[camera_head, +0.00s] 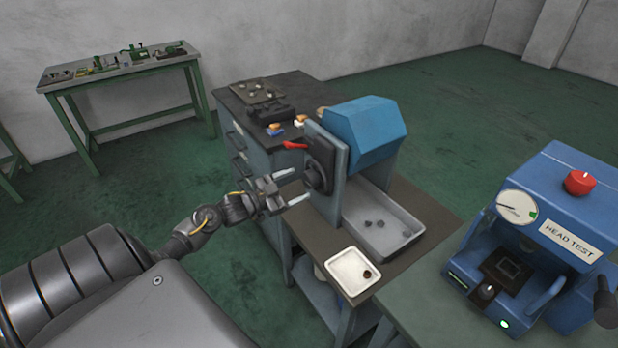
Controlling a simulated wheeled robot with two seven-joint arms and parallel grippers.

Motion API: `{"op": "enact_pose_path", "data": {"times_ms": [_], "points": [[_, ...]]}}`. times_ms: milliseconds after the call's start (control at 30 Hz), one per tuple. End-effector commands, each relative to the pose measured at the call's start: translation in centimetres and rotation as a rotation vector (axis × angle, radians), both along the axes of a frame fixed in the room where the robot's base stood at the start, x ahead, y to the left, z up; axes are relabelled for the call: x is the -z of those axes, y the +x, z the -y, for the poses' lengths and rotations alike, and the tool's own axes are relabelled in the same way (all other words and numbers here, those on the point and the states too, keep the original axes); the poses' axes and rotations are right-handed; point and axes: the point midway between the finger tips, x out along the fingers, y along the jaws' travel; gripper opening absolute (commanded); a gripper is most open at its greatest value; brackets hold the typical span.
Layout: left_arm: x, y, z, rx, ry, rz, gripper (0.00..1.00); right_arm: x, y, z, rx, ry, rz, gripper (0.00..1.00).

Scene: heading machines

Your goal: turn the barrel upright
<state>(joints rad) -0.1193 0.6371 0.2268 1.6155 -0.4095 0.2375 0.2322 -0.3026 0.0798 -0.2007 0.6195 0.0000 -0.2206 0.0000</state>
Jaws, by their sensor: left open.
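The barrel (366,128) is a blue, many-sided drum at the top centre. It lies on its side, its axis roughly level, beside a grey upright plate (329,150) and above a grey metal tray. A dark round hub (316,177) sits on the plate's left face, and a red lever (294,146) sticks out to the left near its top. My left gripper (296,186) is open and empty, its two pale fingers pointing at the hub; I cannot tell whether they touch it. The barrel's mouth is not visible. My right gripper is out of view.
The grey tray (414,226) holds several small dark pieces. A blue head tester (560,215) stands at right. A cabinet (245,150) is behind, a green workbench (125,70) far left. Open floor lies between.

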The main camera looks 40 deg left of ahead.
Motion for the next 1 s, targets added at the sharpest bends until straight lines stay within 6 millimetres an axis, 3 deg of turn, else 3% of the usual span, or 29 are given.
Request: {"op": "enact_pose_path", "data": {"times_ms": [100, 300, 700, 1000], "points": [[-0.3, 2.2, 0.6, -0.002, -0.002, 0.003, 0.76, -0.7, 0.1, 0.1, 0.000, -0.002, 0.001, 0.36], [-0.1, 4.6, 1.4, -0.002, 0.000, 0.000, 0.76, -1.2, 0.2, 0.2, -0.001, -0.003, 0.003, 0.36], [0.1, 5.3, 1.7, -0.001, 0.001, -0.002, 0.76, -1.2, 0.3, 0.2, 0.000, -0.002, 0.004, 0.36], [0.1, 5.3, 1.7, -0.001, 0.001, -0.002, 0.39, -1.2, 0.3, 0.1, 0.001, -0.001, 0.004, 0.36]]}}
